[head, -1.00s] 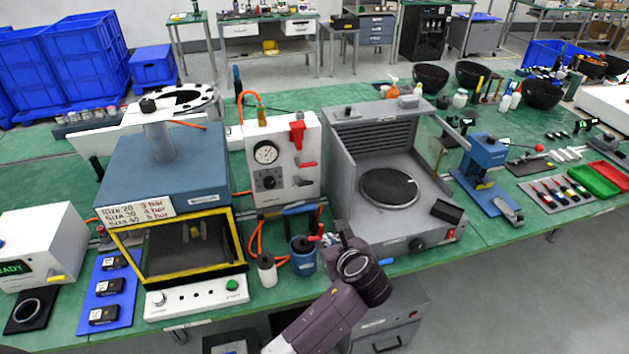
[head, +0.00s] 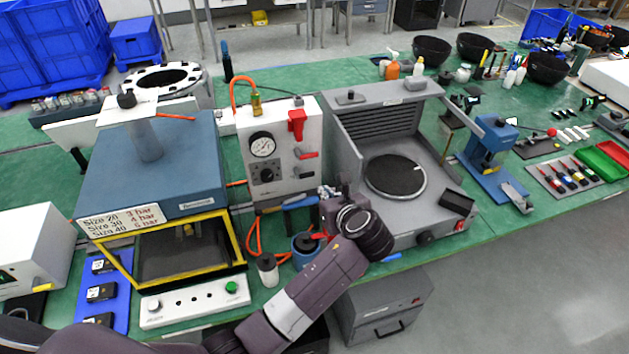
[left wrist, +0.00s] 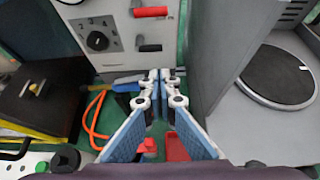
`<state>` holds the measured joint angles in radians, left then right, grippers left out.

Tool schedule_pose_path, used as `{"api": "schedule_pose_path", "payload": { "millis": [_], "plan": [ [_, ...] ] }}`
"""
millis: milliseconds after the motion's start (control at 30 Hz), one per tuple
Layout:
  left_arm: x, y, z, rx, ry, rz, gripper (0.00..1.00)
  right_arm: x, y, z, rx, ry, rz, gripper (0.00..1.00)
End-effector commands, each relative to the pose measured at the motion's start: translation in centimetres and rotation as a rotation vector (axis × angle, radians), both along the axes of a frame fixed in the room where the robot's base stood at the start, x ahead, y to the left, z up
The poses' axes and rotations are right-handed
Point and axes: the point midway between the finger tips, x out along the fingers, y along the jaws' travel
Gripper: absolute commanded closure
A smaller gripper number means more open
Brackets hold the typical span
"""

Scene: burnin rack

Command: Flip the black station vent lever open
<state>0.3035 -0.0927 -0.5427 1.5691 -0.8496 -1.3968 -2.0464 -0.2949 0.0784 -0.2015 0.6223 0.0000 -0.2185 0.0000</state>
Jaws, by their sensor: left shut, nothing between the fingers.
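The station is a white panel box (head: 277,140) with a round gauge (head: 262,146), a black knob (head: 267,175) and small levers. In the left wrist view, the black lever (left wrist: 149,47) lies horizontally below a red-handled lever (left wrist: 150,12), right of the numbered knob (left wrist: 97,40). My left gripper (head: 328,190) is at the panel's lower right, beside the grey machine. In the left wrist view its fingertips (left wrist: 165,74) are together and empty, pointing at the panel a little below the black lever, apart from it in the picture. My right gripper is out of view.
The grey machine (head: 345,150) with a round dark plate (head: 396,176) stands close on the right. A blue press (head: 150,175) with a yellow frame is on the left. An orange hose (head: 251,240), a white bottle (head: 267,270) and a blue container (head: 305,251) are below the panel.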

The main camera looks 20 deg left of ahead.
Motion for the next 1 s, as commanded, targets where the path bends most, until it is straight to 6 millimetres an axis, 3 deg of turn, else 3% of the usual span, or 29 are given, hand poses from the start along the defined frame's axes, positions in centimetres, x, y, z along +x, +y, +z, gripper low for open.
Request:
{"api": "schedule_pose_path", "payload": {
  "millis": [100, 200, 567, 1000],
  "plan": [
    [0.1, 0.1, -0.1, 0.0, 0.0, 0.001, 1.0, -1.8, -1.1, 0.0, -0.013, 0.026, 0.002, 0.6],
    [0.6, 0.5, -0.3, 0.002, 0.001, 0.002, 1.0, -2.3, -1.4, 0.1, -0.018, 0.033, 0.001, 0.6],
    [4.5, 3.1, -3.0, 0.002, 0.001, 0.002, 1.0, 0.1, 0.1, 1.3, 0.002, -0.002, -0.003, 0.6],
    [7.1, 4.9, -5.0, 0.0, 0.0, 0.001, 1.0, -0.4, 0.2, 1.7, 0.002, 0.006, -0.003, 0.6]
  ]
}}
